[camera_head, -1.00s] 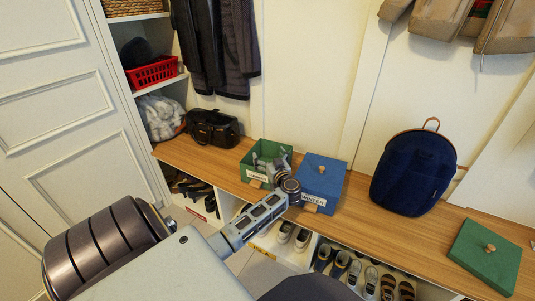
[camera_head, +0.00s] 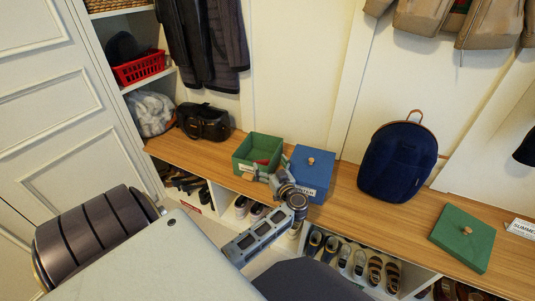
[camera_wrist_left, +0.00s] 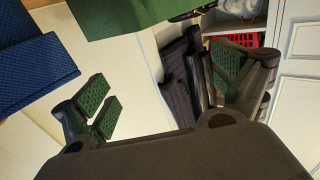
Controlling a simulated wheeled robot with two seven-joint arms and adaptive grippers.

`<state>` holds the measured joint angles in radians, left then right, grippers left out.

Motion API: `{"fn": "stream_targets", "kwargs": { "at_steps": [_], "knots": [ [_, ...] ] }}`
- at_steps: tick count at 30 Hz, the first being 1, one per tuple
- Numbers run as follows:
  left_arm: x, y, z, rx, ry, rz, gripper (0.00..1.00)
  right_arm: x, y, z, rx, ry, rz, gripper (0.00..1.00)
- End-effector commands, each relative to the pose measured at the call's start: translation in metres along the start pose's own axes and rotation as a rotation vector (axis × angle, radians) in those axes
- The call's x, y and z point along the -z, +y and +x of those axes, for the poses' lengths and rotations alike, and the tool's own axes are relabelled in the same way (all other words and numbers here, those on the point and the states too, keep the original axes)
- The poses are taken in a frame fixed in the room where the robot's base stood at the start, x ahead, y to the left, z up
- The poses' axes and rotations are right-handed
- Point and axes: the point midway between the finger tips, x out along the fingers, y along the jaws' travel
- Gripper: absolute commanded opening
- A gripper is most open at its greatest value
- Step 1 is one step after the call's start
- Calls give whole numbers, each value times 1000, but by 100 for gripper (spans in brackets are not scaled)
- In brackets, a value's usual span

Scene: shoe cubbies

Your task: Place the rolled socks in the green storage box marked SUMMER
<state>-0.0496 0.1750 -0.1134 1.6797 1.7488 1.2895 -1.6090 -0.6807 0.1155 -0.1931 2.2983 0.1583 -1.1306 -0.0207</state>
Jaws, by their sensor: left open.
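The open green box (camera_head: 270,142) stands on the bench beside a closed blue box (camera_head: 313,168) marked WINTER. Something small and red (camera_head: 262,162) shows at the green box; I cannot tell if it is the rolled socks. My left gripper (camera_head: 260,174) is at the front of the green box, and partly hides its front. In the left wrist view its fingers (camera_wrist_left: 167,80) are spread with nothing between them, and the green box (camera_wrist_left: 130,15) is beyond them at the top. A SUMMER card (camera_head: 520,228) is at the bench's right end. My right gripper is not in view.
A green lid with a knob (camera_head: 463,238) lies on the bench (camera_head: 345,205), left of the card. A navy backpack (camera_head: 398,163) stands mid-bench and a black bag (camera_head: 204,122) at the left end. Shoes fill the cubbies below. The bench between backpack and lid is clear.

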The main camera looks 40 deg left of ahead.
Motion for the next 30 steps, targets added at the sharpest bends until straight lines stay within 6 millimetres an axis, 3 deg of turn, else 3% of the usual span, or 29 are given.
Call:
{"fn": "stream_targets", "kwargs": {
  "at_steps": [22,30],
  "knots": [
    [1,1,-1,-7,5,-3,97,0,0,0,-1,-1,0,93],
    [15,20,-14,-139,72,-57,97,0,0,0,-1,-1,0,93]
  ]
}}
